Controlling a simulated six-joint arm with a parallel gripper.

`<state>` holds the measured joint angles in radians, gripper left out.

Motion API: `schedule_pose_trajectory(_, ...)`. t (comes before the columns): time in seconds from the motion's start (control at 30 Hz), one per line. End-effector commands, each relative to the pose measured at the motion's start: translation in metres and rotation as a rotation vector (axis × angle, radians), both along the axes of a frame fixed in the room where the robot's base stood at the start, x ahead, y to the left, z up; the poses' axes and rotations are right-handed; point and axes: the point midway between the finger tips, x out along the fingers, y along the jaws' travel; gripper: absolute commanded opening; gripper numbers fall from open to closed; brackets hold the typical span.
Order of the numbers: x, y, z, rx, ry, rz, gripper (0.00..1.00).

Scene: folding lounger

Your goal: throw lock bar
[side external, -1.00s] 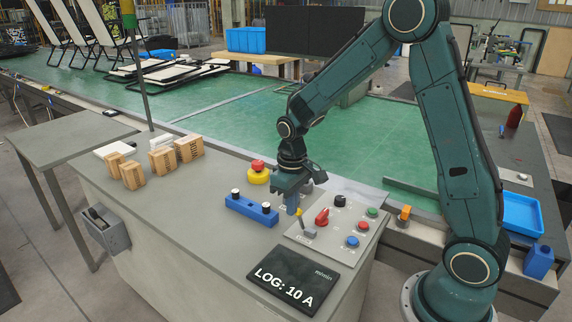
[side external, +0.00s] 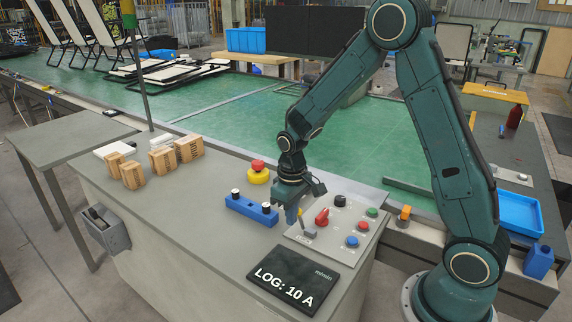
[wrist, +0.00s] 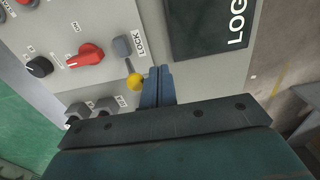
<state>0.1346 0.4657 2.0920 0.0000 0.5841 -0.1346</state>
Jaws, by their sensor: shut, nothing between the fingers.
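The lock bar is a small lever with a yellow knob (side external: 300,213) and a grey base (side external: 309,233) at the left of the control panel. In the wrist view its yellow knob (wrist: 134,81) and grey end (wrist: 122,46) sit beside the printed word LOCK. My gripper (side external: 291,220) is shut and empty, with blue fingers pointing down just left of the lever. In the wrist view its fingertips (wrist: 160,72) are right of the yellow knob and close to it. I cannot tell whether they touch.
The panel also carries a red rotary knob (side external: 322,217), a black knob (side external: 340,201) and several push buttons. A LOG display (side external: 294,278) lies in front.

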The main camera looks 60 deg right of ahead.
Motion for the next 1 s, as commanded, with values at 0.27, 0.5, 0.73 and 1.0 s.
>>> schedule_pose_trajectory(0.27, -0.0001, 0.0000, -0.0089, 0.000, 0.000, 0.000, 0.00)
schedule_pose_trajectory(0.5, -0.0001, 0.0000, -0.0103, 0.000, 0.000, 0.000, 0.00)
schedule_pose_trajectory(0.73, -0.0001, -0.0029, -0.0102, 0.000, 0.000, -0.001, 0.00)
schedule_pose_trajectory(1.0, -0.0001, -0.0081, -0.0103, 0.000, 0.000, -0.001, 0.00)
